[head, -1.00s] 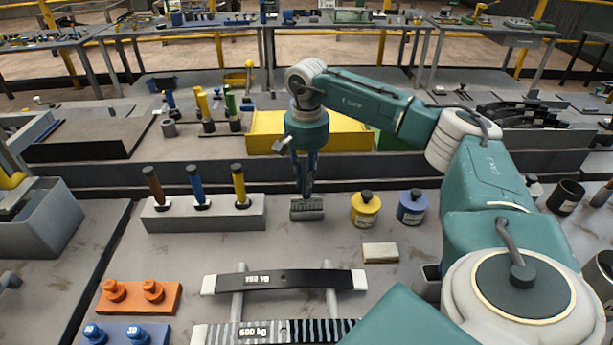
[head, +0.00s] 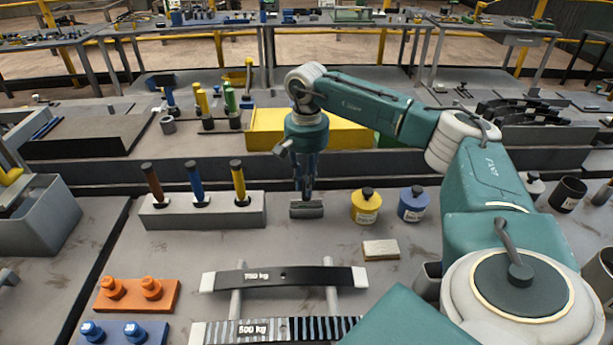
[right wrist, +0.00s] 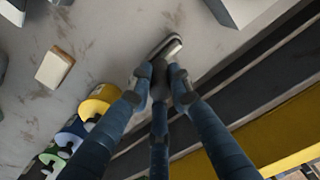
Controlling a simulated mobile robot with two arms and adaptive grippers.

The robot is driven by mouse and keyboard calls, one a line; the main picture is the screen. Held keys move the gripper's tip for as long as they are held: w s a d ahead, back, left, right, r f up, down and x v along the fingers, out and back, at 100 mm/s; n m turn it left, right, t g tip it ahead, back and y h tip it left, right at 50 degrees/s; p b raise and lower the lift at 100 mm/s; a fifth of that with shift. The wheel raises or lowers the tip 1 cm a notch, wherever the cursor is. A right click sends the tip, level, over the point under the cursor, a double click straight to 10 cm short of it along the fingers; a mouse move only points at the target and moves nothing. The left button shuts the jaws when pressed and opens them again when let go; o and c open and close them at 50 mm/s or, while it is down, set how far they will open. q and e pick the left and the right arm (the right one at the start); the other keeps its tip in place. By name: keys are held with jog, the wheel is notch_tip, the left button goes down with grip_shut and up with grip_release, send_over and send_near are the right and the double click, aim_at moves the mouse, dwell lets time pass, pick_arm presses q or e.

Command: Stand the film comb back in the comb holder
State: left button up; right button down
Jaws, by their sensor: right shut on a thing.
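In the right wrist view this piece (right wrist: 167,46) lies slantwise just beyond the closed fingers (right wrist: 160,82), with a pale edge. The fingers hide the gripped part. I cannot tell the comb holder apart from this piece, nor whether the comb is seated or just above the bench. My left gripper is out of view.
A grey rack (head: 205,216) with brown, blue and yellow handles stands to the left. Yellow (head: 367,208) and blue (head: 412,206) pots stand to the right. A raised ledge runs behind.

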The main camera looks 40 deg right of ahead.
jog(key=shift+f+b, duration=0.35)
jog(key=shift+f, duration=0.35)
jog(key=c, duration=1.5)
grip_release()
jog(key=shift+c, duration=0.2)
jog(key=shift+o, duration=0.3)
jog(key=o, duration=0.4)
jog(key=shift+o, duration=0.2)
jog(key=shift+r+p, duration=2.8)
jog(key=shift+r, duration=0.7)
